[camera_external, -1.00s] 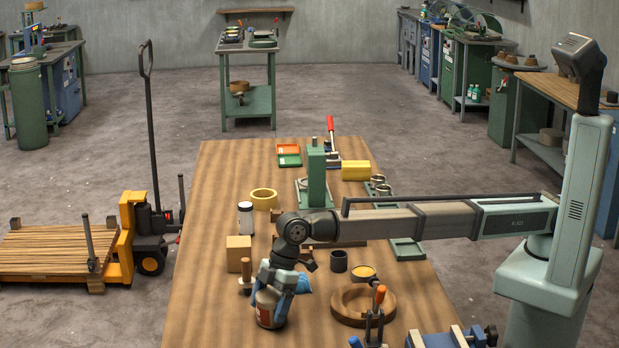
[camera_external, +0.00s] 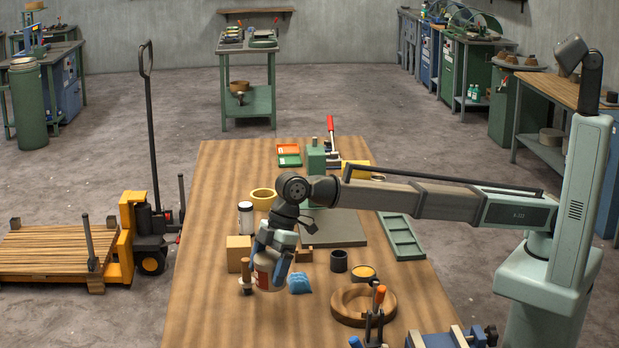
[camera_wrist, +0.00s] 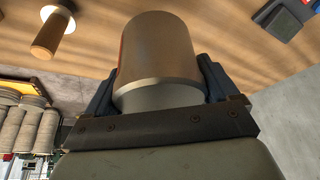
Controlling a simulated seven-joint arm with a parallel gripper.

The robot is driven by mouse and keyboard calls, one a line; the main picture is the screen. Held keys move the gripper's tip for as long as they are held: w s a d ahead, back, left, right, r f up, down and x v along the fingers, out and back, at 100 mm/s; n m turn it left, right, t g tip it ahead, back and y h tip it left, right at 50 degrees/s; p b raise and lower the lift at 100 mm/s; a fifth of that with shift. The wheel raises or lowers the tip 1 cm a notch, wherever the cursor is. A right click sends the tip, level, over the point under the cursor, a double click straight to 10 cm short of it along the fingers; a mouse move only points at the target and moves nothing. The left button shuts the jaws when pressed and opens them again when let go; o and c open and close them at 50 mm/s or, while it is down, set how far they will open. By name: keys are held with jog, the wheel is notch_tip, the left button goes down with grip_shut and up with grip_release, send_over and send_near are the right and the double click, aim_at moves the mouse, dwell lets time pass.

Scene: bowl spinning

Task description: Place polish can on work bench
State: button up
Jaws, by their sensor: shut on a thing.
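The polish can (camera_external: 265,268), cream with a red-brown label, is in the fingers of my gripper (camera_external: 268,262), which is shut on it. In the external view it is at the front left part of the wooden work bench (camera_external: 215,230), tilted slightly. It looks raised a little above the bench top, though the gap under it is hard to judge. In the wrist view the can (camera_wrist: 157,50) fills the middle between the two dark fingers. A wooden-handled tool (camera_external: 246,275) stands just left of the can.
A blue cloth (camera_external: 299,283) lies close on the right. A dark cup (camera_external: 338,260) and a wooden ring (camera_external: 350,312) are to the right. The bench's front left is bare.

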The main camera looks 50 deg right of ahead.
jog(key=w+d+r+m, duration=0.1)
jog(key=w+d, duration=0.4)
jog(key=d, duration=0.3)
jog(key=w+d+m+t, duration=0.1)
jog(key=w+d, duration=0.3)
jog(key=d, duration=0.4)
jog(key=w+d+r+m, duration=0.1)
jog(key=w+d+m, duration=0.1)
jog(key=w+d, duration=0.45)
jog(key=w+d+m+t+h, duration=0.1)
jog(key=w+d+m, duration=0.1)
jog(key=d, duration=1.1)
jog(key=w+d+m, duration=0.1)
jog(key=w+d, duration=0.1)
jog(key=d, duration=1.1)
jog(key=shift+a+f, duration=0.2)
jog(key=shift+f, duration=4.7)
jog(key=shift+f, duration=0.2)
jog(key=o, duration=1)
jog(key=shift+o, duration=0.2)
jog(key=shift+r, duration=0.15)
jog(key=v, duration=1.2)
jog(key=shift+s, duration=0.2)
